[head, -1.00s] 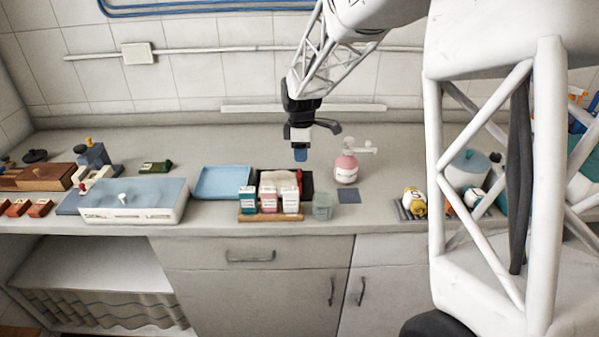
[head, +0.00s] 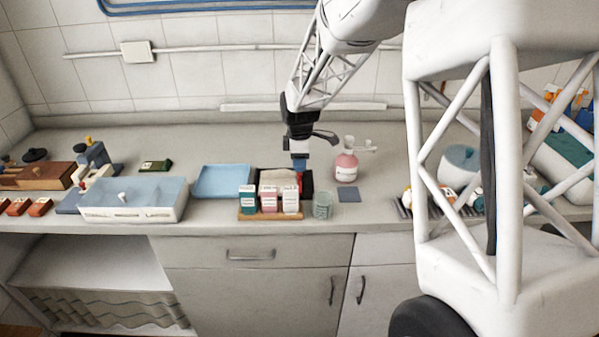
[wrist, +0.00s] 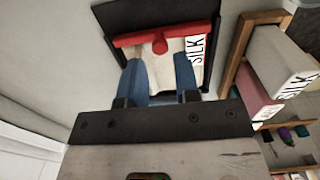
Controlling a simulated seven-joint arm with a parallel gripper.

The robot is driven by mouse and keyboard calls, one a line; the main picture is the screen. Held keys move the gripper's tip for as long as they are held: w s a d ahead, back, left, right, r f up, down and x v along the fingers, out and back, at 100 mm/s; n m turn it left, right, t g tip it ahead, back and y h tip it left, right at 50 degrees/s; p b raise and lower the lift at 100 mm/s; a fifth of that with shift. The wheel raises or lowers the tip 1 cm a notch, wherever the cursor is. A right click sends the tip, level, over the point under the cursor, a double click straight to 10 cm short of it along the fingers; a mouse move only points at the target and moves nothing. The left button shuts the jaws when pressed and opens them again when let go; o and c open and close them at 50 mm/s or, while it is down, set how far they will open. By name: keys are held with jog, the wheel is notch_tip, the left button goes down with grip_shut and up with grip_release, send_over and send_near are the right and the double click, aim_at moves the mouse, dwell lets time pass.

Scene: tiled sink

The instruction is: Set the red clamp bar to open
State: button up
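The red clamp bar (wrist: 135,39) lies across a cream pad marked "SILK" (wrist: 196,58) in a black frame (wrist: 150,12) at the top of the wrist view. A short round red knob (wrist: 160,46) stands out from its middle. My gripper (wrist: 159,66) is open, its two blue fingers apart with an empty gap, close to the bar and roughly in line with the knob. I cannot tell if they touch the bar. In the head view my gripper (head: 300,165) points down over the black frame (head: 308,184); cartons and my gripper hide much of the bar there.
Several small cartons (head: 269,200) stand in a wooden rack in front of the frame. A blue tray (head: 222,181) is to the left, a pink bottle (head: 346,168) and a glass jar (head: 322,206) to the right. The counter behind is clear.

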aim_at(300, 178)
jog(key=shift+f, duration=1.95)
jog(key=shift+c, duration=0.3)
grip_shut()
